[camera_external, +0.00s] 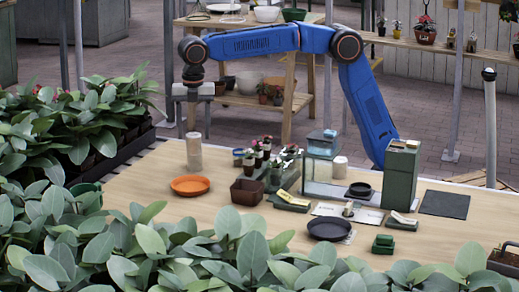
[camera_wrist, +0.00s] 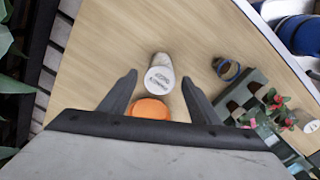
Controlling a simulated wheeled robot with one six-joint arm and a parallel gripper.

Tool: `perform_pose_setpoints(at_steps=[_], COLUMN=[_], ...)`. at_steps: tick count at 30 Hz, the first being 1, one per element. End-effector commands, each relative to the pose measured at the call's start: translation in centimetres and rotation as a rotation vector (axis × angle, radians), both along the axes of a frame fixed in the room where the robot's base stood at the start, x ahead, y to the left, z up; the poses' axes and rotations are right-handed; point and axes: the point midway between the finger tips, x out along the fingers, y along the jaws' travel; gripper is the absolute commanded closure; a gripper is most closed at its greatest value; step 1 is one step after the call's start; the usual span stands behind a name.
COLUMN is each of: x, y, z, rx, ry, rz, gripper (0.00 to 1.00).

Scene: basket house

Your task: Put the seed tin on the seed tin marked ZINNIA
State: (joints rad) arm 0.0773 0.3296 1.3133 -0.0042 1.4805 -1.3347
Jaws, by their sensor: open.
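A tall tan cylinder (camera_external: 194,152) stands upright on the table's far left; I cannot tell whether it is one tin or two stacked. In the wrist view its pale lettered lid (camera_wrist: 159,77) lies just beyond and between my fingertips; I cannot read the lettering surely. A second pale cylinder (camera_external: 340,167) stands by the glass case, and a pale lettered round top (camera_wrist: 305,121) shows at the wrist view's right edge. Neither is readable as ZINNIA. My gripper (camera_external: 193,125) is open, pointing down above the tall cylinder, with nothing visibly held.
An orange dish (camera_external: 190,186) lies just in front of the tall cylinder. A brown pot (camera_external: 247,191), flower pots (camera_external: 262,150), a glass case (camera_external: 318,178) and a green canister (camera_external: 401,175) stand to the right. Leafy plants line the left and front.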

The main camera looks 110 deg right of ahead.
Motion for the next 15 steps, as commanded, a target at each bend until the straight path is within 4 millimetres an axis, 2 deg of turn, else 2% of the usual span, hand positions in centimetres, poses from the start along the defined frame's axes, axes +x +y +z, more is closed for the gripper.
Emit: perform_pose_setpoints(at_steps=[6,15], x=[0.0,-0.1], y=[0.0,0.0], z=[4.4,8.1], rx=[0.000,0.000], ry=[-0.003,0.000], rz=[0.000,0.000], gripper=[0.44,0.44])
